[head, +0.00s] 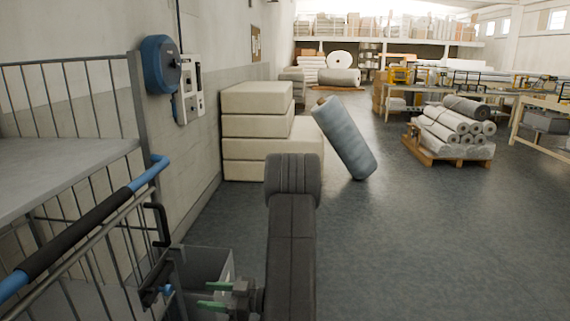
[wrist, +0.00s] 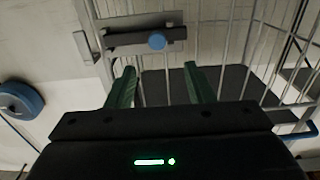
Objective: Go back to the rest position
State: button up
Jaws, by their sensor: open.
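My gripper (head: 216,296) shows at the bottom of the head view, low beside the wire cart. Its two green fingers (wrist: 157,87) stand apart in the wrist view, with nothing between them. In the wrist view the fingers point toward the cart's bars and a dark bracket (wrist: 146,37) with a blue knob (wrist: 157,41). My dark arm rises in the middle of the head view and hides part of the floor.
The wire cart (head: 70,62) with a blue and black handle (head: 85,222) fills the left. A grey bin (head: 206,262) is close to the gripper. A blue-grey roll (head: 345,138) leans on stacked cream blocks (head: 256,125). A pallet of rolls (head: 450,150) stands right.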

aim_at(170, 290)
jog(key=a, duration=0.6)
jog(key=w+a+p, duration=0.1)
jog(key=a, duration=0.3)
jog(key=shift+d, duration=0.1)
